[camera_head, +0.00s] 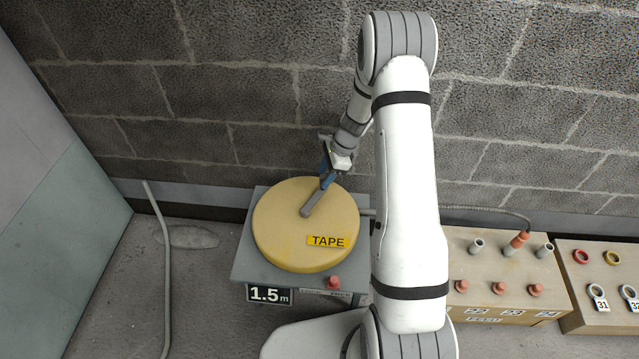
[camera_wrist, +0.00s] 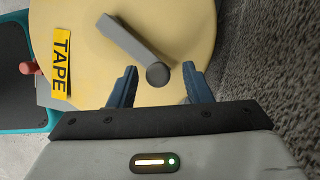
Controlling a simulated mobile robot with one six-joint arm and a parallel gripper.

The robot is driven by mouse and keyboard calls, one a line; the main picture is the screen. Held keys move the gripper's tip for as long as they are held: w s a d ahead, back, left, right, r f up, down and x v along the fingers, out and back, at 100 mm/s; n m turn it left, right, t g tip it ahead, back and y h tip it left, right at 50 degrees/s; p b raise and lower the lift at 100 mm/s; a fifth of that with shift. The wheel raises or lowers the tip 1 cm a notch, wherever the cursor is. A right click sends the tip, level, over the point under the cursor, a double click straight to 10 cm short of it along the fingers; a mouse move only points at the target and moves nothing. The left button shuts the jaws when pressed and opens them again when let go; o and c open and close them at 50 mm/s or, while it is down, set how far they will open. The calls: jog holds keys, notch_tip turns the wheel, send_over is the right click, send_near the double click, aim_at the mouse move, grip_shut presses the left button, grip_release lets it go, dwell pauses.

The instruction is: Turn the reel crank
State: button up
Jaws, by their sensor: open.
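A round yellow reel (camera_head: 290,242) labelled TAPE lies flat on a grey stand (camera_head: 243,268). It also fills the top of the wrist view (camera_wrist: 90,25). A grey crank arm (camera_head: 311,203) lies across the reel's top, from near its centre towards the back right. In the wrist view the crank (camera_wrist: 128,43) ends in a round dark knob (camera_wrist: 158,74). My gripper (camera_head: 326,178) is above the reel's back right edge. In the wrist view my gripper's blue fingers (camera_wrist: 160,80) are open, one on each side of the knob, with gaps on both sides.
A red knob (camera_head: 333,283) and a "1.5 m" sign (camera_head: 269,294) are on the stand's front. To the right, a beige box (camera_head: 490,270) carries several pegs and tubes, and another box (camera_head: 590,300) holds rings. A block wall (camera_head: 250,100) stands close behind.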

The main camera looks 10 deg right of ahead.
aim_at(314, 196)
jog(key=x, duration=0.3)
jog(key=shift+a+f+b, duration=0.15)
jog(key=shift+f+b, duration=0.1)
jog(key=shift+b, duration=0.05)
jog(key=shift+c, duration=0.2)
jog(key=shift+r, duration=0.1)
grip_shut()
